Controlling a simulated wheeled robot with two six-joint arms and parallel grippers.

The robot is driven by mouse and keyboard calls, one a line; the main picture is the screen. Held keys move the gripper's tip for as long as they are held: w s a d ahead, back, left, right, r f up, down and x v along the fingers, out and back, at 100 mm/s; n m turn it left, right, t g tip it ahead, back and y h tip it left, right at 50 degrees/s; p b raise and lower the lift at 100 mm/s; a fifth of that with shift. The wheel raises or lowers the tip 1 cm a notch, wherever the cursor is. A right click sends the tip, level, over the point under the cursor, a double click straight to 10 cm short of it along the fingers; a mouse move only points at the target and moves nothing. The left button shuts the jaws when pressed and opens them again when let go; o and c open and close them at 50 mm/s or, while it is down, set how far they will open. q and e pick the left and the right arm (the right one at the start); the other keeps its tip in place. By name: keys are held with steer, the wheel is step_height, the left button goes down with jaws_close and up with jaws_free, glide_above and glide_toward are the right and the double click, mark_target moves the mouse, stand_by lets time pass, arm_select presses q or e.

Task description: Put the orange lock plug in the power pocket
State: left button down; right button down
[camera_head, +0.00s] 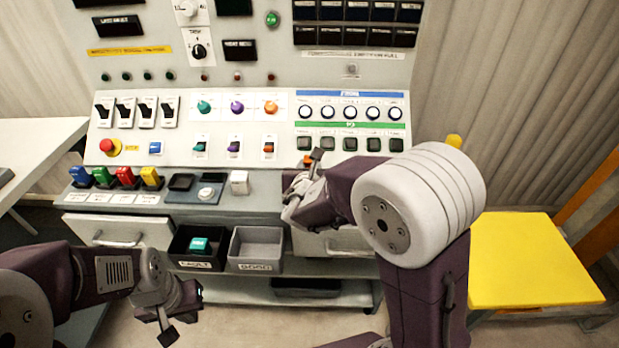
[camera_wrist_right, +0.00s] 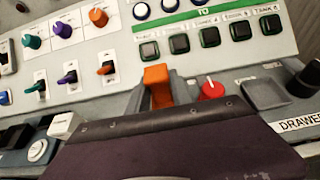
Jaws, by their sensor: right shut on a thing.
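The orange lock plug (camera_head: 308,160) is at the tip of my right gripper (camera_head: 307,167), in front of the console's lower panel. In the right wrist view the orange plug (camera_wrist_right: 157,86) stands up between the fingers of the right gripper (camera_wrist_right: 158,92), which is shut on it. Its lower part is hidden by the gripper body. My left gripper (camera_head: 180,315) is low at the left, below the tote bins, open and empty. I cannot make out which pocket is the power pocket; the small labels are unreadable.
Blue, green, red and yellow plugs (camera_head: 125,178) stand at the console's left ledge. A white block (camera_head: 239,182) stands left of my right gripper. A red knob (camera_wrist_right: 211,89) is close to the plug. A dark bin (camera_head: 180,262) and a grey bin (camera_head: 257,235) sit below; a yellow stool (camera_head: 530,260) stands right.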

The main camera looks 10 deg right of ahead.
step_height(320, 180, down, 4)
steer(key=shift+r+b, duration=0.2)
steer(key=shift+b, duration=0.5)
steer(key=shift+f, duration=0.1)
steer(key=shift+f, duration=0.15)
steer(key=c, duration=1.1)
jaws_free()
steer(key=shift+c, duration=0.2)
